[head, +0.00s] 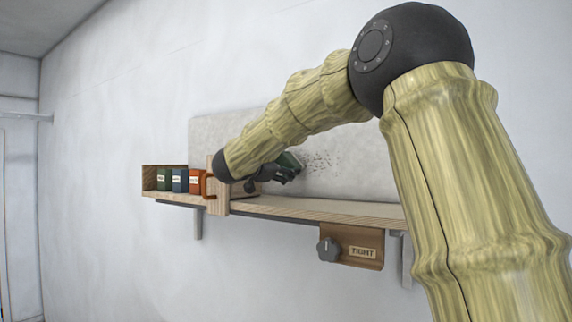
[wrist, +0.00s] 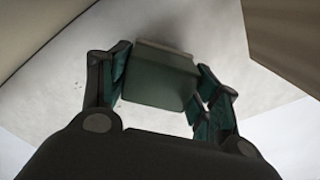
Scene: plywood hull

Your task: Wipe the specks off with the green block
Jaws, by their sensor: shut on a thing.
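The green block (head: 290,161) is in my gripper (head: 279,171), held up close to the grey panel (head: 240,130) on the wall. In the wrist view the block (wrist: 160,82) sits between the two fingers of my gripper (wrist: 160,85), which is shut on it. Dark specks (head: 319,161) are scattered on the panel just right of the block. A few faint specks also show in the wrist view (wrist: 121,77). I cannot tell whether the block touches the panel. My forearm hides part of the panel.
A wooden shelf (head: 320,211) runs below the panel. At its left end stand a green box (head: 164,180), a blue box (head: 180,181) and an orange-red box (head: 197,182), beside a wooden upright with an orange handle (head: 207,187). Below hangs a knob (head: 328,250) beside a "TIGHT" label (head: 362,252).

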